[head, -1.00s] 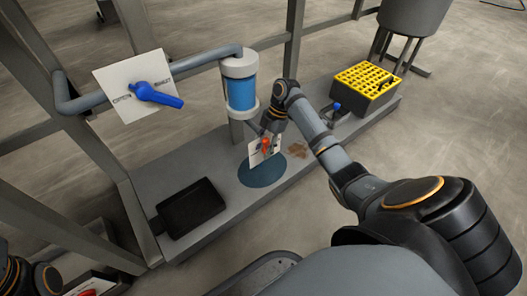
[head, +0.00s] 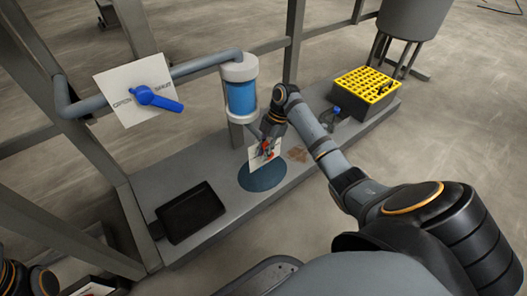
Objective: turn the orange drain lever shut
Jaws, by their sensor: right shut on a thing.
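The orange drain lever (head: 268,151) is small and sits in front of a white label plate (head: 257,163), below the blue filter cylinder (head: 241,98). My right gripper (head: 267,143) reaches down to it from above and is shut on the lever. The fingers cover part of the lever and plate, so the lever's exact angle is hard to tell. Of my left arm only a dark part shows in the bottom left corner; its gripper is out of view.
A blue lever (head: 155,97) on a white plate (head: 128,77) is on the pipe. A black tray (head: 190,213), a dark round mat (head: 262,178), a brown patch (head: 297,154), a small bottle (head: 331,116) and a yellow-topped rack (head: 366,83) are on the grey bench (head: 225,208).

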